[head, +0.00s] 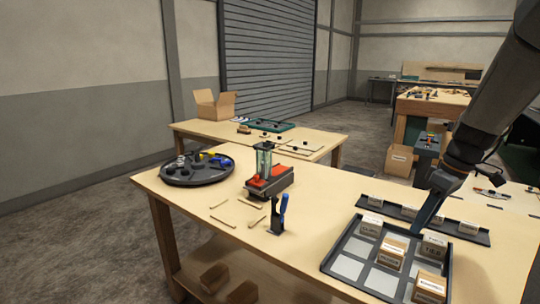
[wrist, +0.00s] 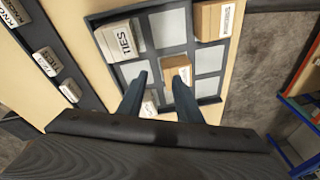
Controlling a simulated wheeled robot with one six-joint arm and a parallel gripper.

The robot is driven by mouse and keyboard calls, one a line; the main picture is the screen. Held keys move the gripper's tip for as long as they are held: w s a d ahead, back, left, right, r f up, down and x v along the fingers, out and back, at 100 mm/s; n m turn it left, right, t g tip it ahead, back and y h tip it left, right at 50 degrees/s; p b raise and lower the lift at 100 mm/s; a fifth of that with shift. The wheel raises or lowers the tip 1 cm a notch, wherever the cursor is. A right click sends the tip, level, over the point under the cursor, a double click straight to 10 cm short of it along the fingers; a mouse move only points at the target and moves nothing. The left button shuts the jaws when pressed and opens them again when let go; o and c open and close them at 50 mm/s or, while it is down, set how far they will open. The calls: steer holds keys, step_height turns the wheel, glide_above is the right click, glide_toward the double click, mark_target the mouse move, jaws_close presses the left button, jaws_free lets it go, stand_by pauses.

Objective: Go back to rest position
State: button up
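My gripper (head: 416,228) is over the dark sorting tray (head: 345,267) at the front right, with its fingers pointing down among the boxes. In the wrist view the two fingers of my gripper (wrist: 159,80) stand apart with no box clearly held between them. A box marked TIES (head: 434,246) stands in the tray, right of the fingers. A labelled brown box (head: 392,257) is in the middle, and another brown box (head: 429,288) is nearer the front. A pale-labelled box (head: 370,228) is at the back left. Whether a finger touches a box is unclear.
A narrow rack (head: 468,229) with small labelled boxes lies behind the tray. A round dark tray (head: 197,170), a red-based device (head: 268,180), a blue-handled tool (head: 279,215) and several thin sticks (head: 247,203) are to the left. Bare table lies between.

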steer(key=s+a+f+m, duration=0.1)
steer(key=s+a, duration=0.1)
steer(key=a, duration=0.2)
steer(key=s+a+f+m, duration=0.1)
steer(key=s+a, duration=0.1)
steer(key=a, duration=0.2)
steer(key=s+a+f+m+h, duration=0.1)
steer(key=a, duration=0.2)
steer(key=shift+s+a+f+g, duration=0.1)
steer(key=shift+s+a+g, duration=0.2)
steer(key=shift+s+a, duration=0.1)
steer(key=s+a+f+m+h, duration=0.1)
steer(key=s+a+f+m, duration=0.2)
steer(key=s+a, duration=0.6)
steer(key=shift+s+f+m+h, duration=0.3)
steer(key=shift+s+f+m, duration=0.15)
steer(key=shift+s, duration=0.35)
